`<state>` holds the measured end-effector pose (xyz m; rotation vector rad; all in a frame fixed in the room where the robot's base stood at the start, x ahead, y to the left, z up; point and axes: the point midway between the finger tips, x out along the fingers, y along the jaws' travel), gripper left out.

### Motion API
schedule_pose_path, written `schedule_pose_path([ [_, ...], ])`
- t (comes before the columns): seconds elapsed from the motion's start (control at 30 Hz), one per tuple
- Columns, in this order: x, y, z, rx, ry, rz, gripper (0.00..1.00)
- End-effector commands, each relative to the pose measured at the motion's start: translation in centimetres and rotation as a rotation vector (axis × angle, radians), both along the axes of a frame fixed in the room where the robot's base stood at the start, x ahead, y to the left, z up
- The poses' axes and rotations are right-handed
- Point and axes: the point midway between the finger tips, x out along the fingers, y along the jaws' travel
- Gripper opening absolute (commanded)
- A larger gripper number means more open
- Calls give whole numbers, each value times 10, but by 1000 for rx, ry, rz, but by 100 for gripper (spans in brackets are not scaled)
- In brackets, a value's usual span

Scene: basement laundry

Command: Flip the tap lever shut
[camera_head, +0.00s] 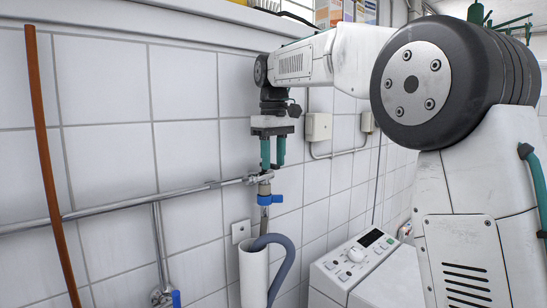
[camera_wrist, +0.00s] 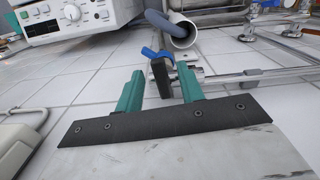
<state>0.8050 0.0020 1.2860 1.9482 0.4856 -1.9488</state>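The tap (camera_head: 265,188) sits on the end of the horizontal wall pipe, with its blue lever (camera_head: 269,199) pointing out to the right, across the vertical outlet. My gripper (camera_head: 272,167) points down just above the tap, its two green fingers apart. In the wrist view the gripper (camera_wrist: 160,82) is open, with a dark part of the tap (camera_wrist: 161,77) showing between the fingers. The blue lever (camera_wrist: 156,53) shows beyond the fingertips. I cannot tell whether a finger touches the tap.
A white standpipe (camera_head: 253,275) with a grey hose (camera_head: 283,262) stands below the tap. A white washing machine (camera_head: 353,262) is at the lower right. A copper pipe (camera_head: 49,165) runs down the left wall.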

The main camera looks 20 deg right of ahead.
Motion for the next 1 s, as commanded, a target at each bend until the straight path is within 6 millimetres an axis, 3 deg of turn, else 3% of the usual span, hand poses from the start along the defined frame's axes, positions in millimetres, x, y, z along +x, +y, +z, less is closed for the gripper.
schedule_pose_path([
  [0.2, 0, 0, 0, 0, 0, 0, 35],
  [0.33, 0, 0, 0, 0, 0, 0, 0],
  [0.97, -1, 3, 0, 0, -1, -112, 0],
  [1.0, -1, 3, 0, 0, -1, -112, 27],
])
